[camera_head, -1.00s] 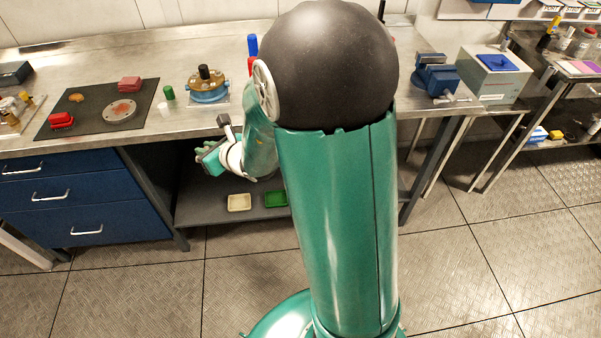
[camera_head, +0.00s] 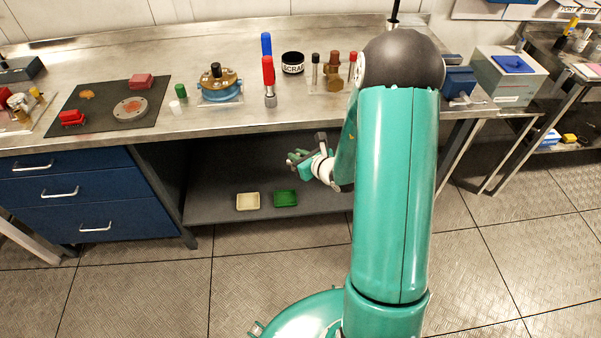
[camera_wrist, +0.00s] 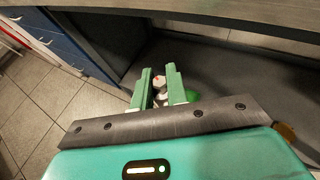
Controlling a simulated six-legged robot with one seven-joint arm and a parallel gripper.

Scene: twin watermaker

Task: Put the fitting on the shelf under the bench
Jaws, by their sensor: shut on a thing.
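My gripper (camera_head: 298,159) is in front of the bench's open bay, below the bench top and above the lower shelf (camera_head: 215,207). In the wrist view its two green fingers (camera_wrist: 160,87) are shut on a small whitish-grey piece with a reddish spot, which I take as the fitting (camera_wrist: 159,82). The fitting is partly hidden between the fingers and cannot be made out clearly in the head view. The dark shelf also shows in the wrist view (camera_wrist: 235,75), beyond the fingers. A cream tray (camera_head: 248,202) and a green tray (camera_head: 285,198) sit on the shelf.
The bench top (camera_head: 120,62) overhangs the bay. Blue drawers (camera_head: 75,195) bound it on the left. A red-topped bottle (camera_head: 269,82), a blue-and-brass part (camera_head: 219,85) and a dark mat (camera_head: 95,115) are on top. Shelf space is bare around the trays.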

